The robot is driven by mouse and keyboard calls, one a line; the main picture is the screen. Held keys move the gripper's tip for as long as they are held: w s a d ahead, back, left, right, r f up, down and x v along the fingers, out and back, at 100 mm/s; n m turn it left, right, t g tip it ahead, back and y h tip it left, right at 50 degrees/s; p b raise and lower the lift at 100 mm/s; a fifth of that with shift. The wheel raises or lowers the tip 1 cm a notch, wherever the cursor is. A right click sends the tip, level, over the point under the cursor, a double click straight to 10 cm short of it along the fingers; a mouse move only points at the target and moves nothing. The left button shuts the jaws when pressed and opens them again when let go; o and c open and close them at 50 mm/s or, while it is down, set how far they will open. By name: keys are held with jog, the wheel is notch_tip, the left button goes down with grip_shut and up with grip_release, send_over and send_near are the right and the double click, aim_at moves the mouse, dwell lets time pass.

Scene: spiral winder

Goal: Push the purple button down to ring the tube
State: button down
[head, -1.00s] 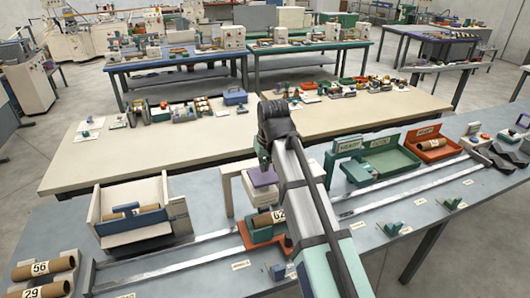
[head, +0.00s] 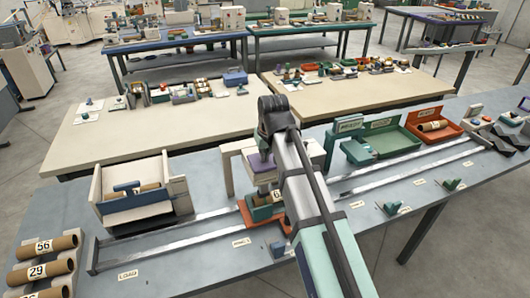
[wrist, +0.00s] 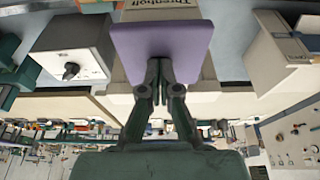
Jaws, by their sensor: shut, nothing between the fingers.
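The purple button (head: 264,160) is a flat pad on top of a white press head (head: 267,177). It also shows as a wide purple plate in the wrist view (wrist: 162,40). My gripper (wrist: 160,62) is shut and empty, with its fingertips at the near edge of the purple plate. In the head view my gripper (head: 262,150) is just above the button; touch is hard to tell. A brown tube (head: 279,195) with a partly hidden number label lies under the press head in a green holder (head: 268,212) on an orange carriage (head: 247,216).
Rails run along the grey bench. A cream box (head: 135,210) with a blue handle stands left; numbered tubes (head: 45,245) lie at far left. A green tray (head: 385,143) and an orange tray (head: 445,137) with a tube stand right. My arm hides part of the bench.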

jog(key=shift+s+d+f, duration=0.1)
jog(key=shift+s+f, duration=0.25)
jog(key=shift+f, duration=0.35)
jog(key=r+p, duration=0.4)
jog(key=r, duration=0.2)
jog(key=shift+w, duration=0.2)
jog(key=shift+s+r+b, duration=0.1)
jog(key=shift+r+b, duration=0.1)
jog(key=shift+b, duration=0.6)
jog(key=a+b+v, duration=0.1)
jog(key=b+v, duration=0.1)
jog(key=v, duration=0.6)
jog(key=shift+d+r, duration=0.45)
jog(key=shift+r, duration=0.05)
